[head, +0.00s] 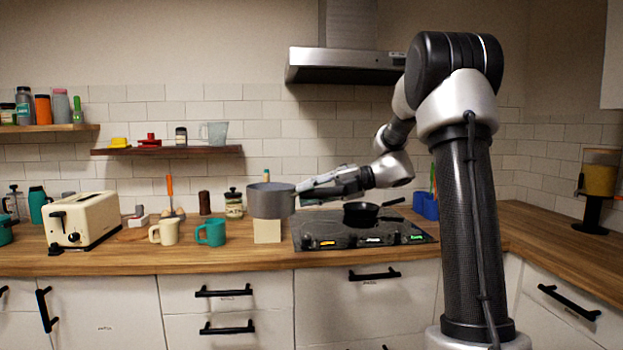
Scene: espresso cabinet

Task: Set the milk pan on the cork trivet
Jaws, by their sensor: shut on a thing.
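The milk pan (271,203), a grey pot, is upright in the middle of the head view, left of the hob. My gripper (304,189) reaches in from the right and is shut on the pan at its right side, where the handle is mostly hidden by the fingers. The pan's base shows just above a pale beige block (267,232) on the counter; I cannot tell whether they touch. I cannot make out a cork trivet for certain.
A teal mug (211,233), a cream mug (164,232) and a cream toaster (82,220) stand to the left. The front counter strip is clear.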

